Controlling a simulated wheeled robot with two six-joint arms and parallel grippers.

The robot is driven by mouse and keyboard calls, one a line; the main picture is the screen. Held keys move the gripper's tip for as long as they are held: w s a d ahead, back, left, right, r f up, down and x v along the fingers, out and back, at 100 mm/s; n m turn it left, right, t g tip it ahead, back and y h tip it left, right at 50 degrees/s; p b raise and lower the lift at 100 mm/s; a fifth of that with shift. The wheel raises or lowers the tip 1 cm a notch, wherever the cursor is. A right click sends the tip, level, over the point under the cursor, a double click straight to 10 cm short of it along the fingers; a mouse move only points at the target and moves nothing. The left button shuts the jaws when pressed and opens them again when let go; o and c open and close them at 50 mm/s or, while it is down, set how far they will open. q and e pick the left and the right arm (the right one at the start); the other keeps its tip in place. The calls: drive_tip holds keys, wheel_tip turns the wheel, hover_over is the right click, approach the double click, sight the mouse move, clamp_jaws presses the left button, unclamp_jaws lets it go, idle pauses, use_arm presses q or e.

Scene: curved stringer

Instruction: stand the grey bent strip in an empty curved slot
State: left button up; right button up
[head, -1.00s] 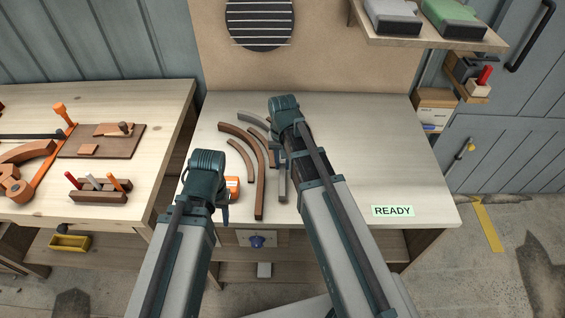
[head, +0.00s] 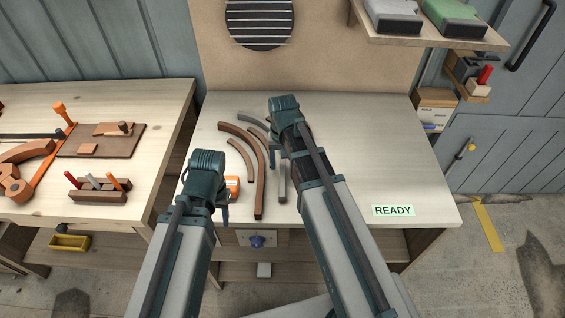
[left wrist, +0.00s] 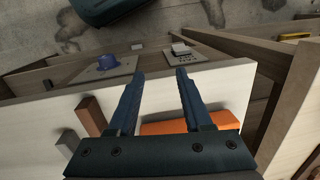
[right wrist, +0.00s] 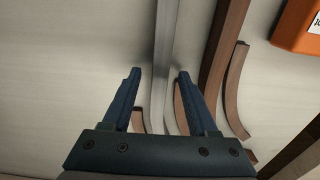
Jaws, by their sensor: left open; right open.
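The grey bent strip (head: 282,188) lies on the light bench, partly hidden behind my right arm. In the right wrist view the grey strip (right wrist: 166,50) runs between the open fingers of my right gripper (right wrist: 159,74), with a gap on each side. My left gripper (left wrist: 160,73) is open and empty near the bench's front edge, beside an orange block (head: 233,187). Brown curved strips, a long one (head: 261,170) and a shorter one (head: 241,157), lie to the left of the grey strip. I cannot make out an empty curved slot.
A READY label (head: 393,211) lies at the bench's front right, and the bench's right half is clear. A side bench (head: 150,100) with tools stands at the left. A shelf (head: 430,42) overhangs at the upper right.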

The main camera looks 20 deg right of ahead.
wheel_tip(320, 180, up, 14)
drive_tip(key=p, duration=1.4)
drive_tip(key=s+a+n+h, duration=0.1)
drive_tip(key=s+a+n, duration=0.6)
drive_tip(key=s+a, duration=0.3)
drive_tip(key=s, duration=0.4)
drive_tip(key=shift+s+a, duration=0.15)
drive_tip(key=shift+a, duration=0.1)
